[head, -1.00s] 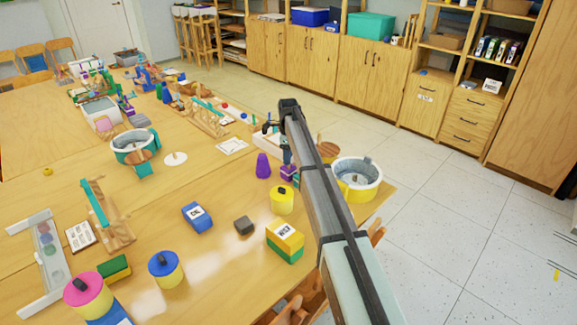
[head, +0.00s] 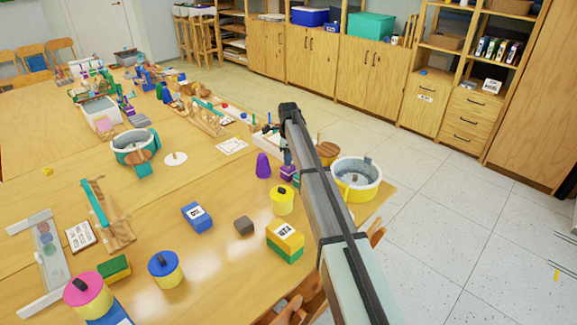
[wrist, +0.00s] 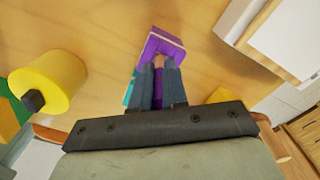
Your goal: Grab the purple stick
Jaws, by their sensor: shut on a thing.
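In the wrist view, the two dark fingers of my gripper (wrist: 158,72) are closed together on a purple stick (wrist: 158,90), a narrow purple strip showing between them. A wider purple block (wrist: 165,45) shows just beyond the fingertips; whether it is joined to the stick cannot be told. In the head view, my gripper (head: 288,160) points down at the table's right side, partly hidden by my arm. The purple block (head: 288,173) shows right below it. The stick itself cannot be made out in the head view.
A purple cone (head: 263,166) stands left of my gripper. A yellow cylinder (head: 282,200) with a dark knob is in front. A yellow and grey tub (head: 356,181) stands to the right, near the table edge.

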